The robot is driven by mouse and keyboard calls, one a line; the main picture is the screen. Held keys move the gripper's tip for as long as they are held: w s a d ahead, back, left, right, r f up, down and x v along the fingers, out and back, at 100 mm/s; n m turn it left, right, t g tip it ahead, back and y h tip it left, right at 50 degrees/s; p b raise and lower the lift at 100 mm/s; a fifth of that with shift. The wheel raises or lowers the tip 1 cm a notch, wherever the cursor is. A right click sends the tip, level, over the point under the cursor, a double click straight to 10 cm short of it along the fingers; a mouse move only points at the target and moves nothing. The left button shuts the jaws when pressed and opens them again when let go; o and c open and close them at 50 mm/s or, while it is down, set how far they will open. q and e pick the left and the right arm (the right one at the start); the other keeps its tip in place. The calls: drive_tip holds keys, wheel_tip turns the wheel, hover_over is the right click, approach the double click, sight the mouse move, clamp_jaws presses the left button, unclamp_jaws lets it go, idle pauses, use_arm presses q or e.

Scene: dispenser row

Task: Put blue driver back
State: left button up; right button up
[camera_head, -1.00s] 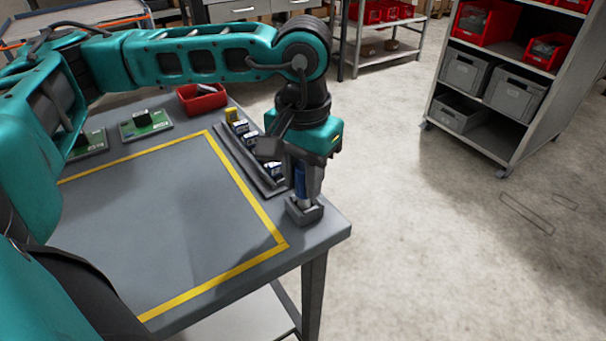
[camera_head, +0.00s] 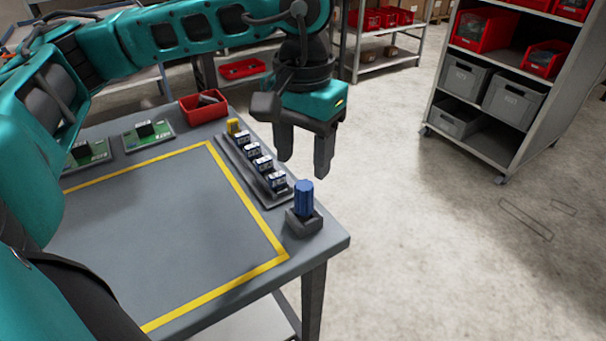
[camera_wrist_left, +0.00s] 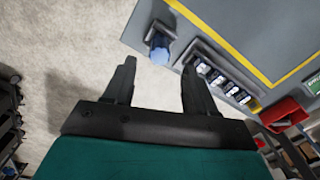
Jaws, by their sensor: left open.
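The blue driver (camera_head: 304,198) stands upright in a small grey holder (camera_head: 304,224) at the table's near right corner. Its blue handle points up and its lower part is hidden in the holder. My left gripper (camera_head: 303,170) is open and empty, above and behind the driver and apart from it. In the left wrist view, the driver (camera_wrist_left: 159,47) and its holder (camera_wrist_left: 150,28) show beyond the open fingers (camera_wrist_left: 156,80). My right gripper is not in view.
A grey rail (camera_head: 235,152) with several small dark blocks and a yellow piece (camera_head: 233,126) lies behind the holder. A red bin (camera_head: 203,107) and two green boards stand farther back. The yellow-outlined table area (camera_head: 160,225) is clear. A shelf cart (camera_head: 500,100) stands off to the right.

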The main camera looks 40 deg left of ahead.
use_arm(q)
wheel_tip(320, 180, up, 6)
idle(0.8)
